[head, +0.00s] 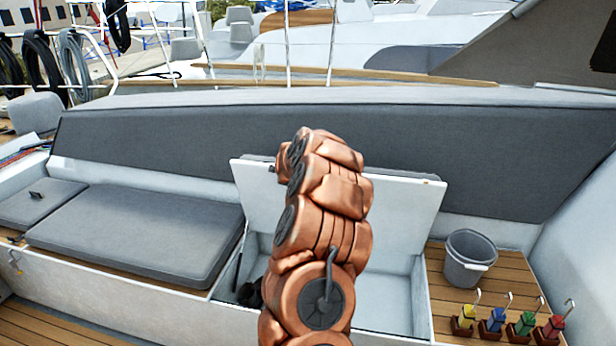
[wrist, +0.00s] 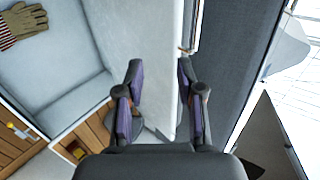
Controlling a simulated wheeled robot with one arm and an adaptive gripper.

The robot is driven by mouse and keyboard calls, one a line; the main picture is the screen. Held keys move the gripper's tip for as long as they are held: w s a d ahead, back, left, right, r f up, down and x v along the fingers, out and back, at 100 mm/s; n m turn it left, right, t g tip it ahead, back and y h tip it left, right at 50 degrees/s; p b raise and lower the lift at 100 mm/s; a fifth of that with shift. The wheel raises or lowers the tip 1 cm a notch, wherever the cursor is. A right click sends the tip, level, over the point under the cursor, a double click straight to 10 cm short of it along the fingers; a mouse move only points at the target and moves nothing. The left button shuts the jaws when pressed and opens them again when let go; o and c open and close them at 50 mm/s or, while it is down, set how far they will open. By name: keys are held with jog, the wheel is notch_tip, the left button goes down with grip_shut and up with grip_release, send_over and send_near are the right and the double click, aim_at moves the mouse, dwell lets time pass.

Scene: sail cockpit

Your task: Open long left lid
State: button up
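A white lid (head: 405,205) stands raised over an open white locker in the middle of the bench, leaning back towards the dark grey backrest. In the wrist view the lid (wrist: 162,60) runs down between my fingers. My gripper (wrist: 160,95) has its two fingers spread, one on each side of the lid; I cannot tell whether either touches it. In the head view my copper arm hides the gripper and part of the lid. To the left, a long grey cushioned section (head: 135,235) lies flat, beside a shorter one (head: 38,203) with a small dark handle.
The backrest (head: 150,140) stands close behind the lid. Gloves (wrist: 24,22) lie in the locker. A grey bucket (head: 467,262) and several coloured-handled items in small holders (head: 465,320) stand on the wooden deck at right. Rails and coiled ropes are at back left.

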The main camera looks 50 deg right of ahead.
jog(key=shift+s+a+r, duration=0.2)
jog(key=shift+a+r, duration=0.2)
jog(key=shift+r, duration=0.05)
jog(key=shift+a, duration=0.1)
dwell(0.4)
